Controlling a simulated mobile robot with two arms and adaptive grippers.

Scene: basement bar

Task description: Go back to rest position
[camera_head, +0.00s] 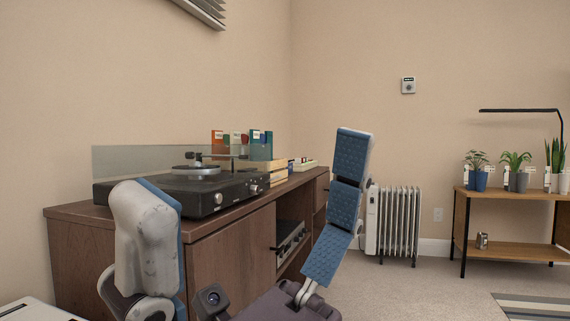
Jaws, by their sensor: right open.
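My right gripper (248,170) is large and close in the lower middle of the head view. Its two blue-padded fingers stand wide apart, one at the left and one near the middle, both pointing up. Nothing is between them in its grasp. The dark palm shows at the bottom edge. The fingers cover parts of the wooden cabinet (232,248) behind them. My left gripper is not in view.
A turntable (205,190) with a clear lid stands on the cabinet, with record sleeves (240,140) behind. A white radiator (398,222) stands by the back wall. A shelf (510,194) with potted plants stands right. Carpeted floor (420,285) is open at lower right.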

